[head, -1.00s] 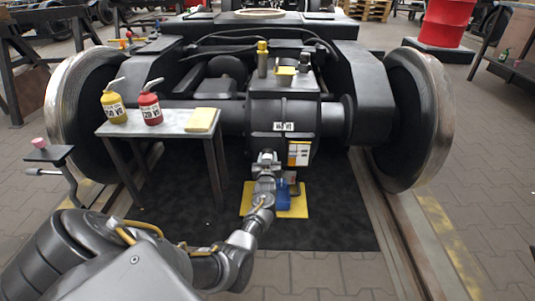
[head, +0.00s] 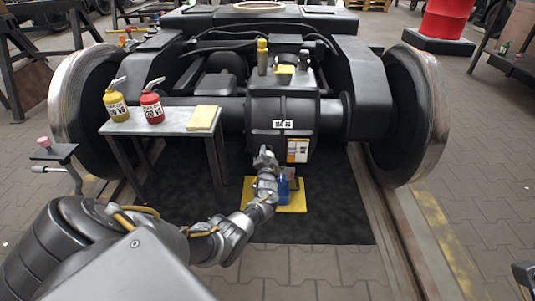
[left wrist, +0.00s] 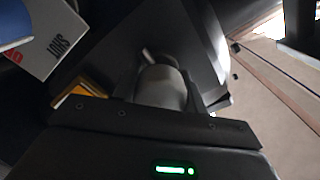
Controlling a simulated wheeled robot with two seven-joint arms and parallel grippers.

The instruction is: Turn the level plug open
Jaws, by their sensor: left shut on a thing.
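The black gearbox (head: 283,107) sits on the axle between the two wheels. My left gripper (head: 265,155) reaches the lower front of the gearbox and is shut there on what appears to be the level plug. In the head view the gripper hides the plug. In the left wrist view a grey rounded piece (left wrist: 162,90) with a short bar at its top stands at the jaws against dark surfaces; I cannot tell how far it is turned.
A yellow tray (head: 293,203) with a blue container (head: 284,190) lies under the gearbox. A small table (head: 170,124) at left holds a yellow bottle (head: 116,104), a red bottle (head: 152,106) and a yellow pad (head: 203,118). Wheels (head: 422,115) flank both sides.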

